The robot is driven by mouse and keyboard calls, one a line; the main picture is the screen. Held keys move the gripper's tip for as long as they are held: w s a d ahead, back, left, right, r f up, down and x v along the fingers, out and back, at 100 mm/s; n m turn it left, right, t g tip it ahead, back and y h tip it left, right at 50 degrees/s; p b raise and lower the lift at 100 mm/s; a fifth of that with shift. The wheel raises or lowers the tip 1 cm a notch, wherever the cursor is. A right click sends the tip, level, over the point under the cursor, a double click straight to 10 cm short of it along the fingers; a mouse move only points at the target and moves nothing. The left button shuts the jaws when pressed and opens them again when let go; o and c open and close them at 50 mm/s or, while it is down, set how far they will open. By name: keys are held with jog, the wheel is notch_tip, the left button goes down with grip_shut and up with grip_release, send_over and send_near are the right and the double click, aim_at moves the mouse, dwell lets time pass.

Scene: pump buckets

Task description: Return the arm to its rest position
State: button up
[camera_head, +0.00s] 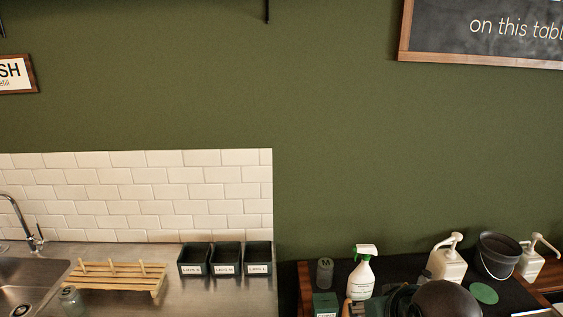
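A dark rounded shape shows at the bottom edge of the head view, right of centre, and looks like part of my own arm. It covers part of the dark table area. No fingertips of my gripper can be made out, so its opening and anything it may hold are hidden. A dark bucket (498,257) with a wire handle stands to the right of that shape. A white pump bottle (448,265) stands behind the shape, and another white pump bottle (530,262) is right of the bucket.
A spray bottle (361,278), a grey bottle marked M (325,272) and a green disc (484,293) are near the dark shape. Labelled bins (227,260), a wooden rack (115,278), a bottle marked S (69,298) and a sink (30,283) are left.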

jog(key=shift+f+b, duration=1.4)
jog(key=shift+f, duration=0.45)
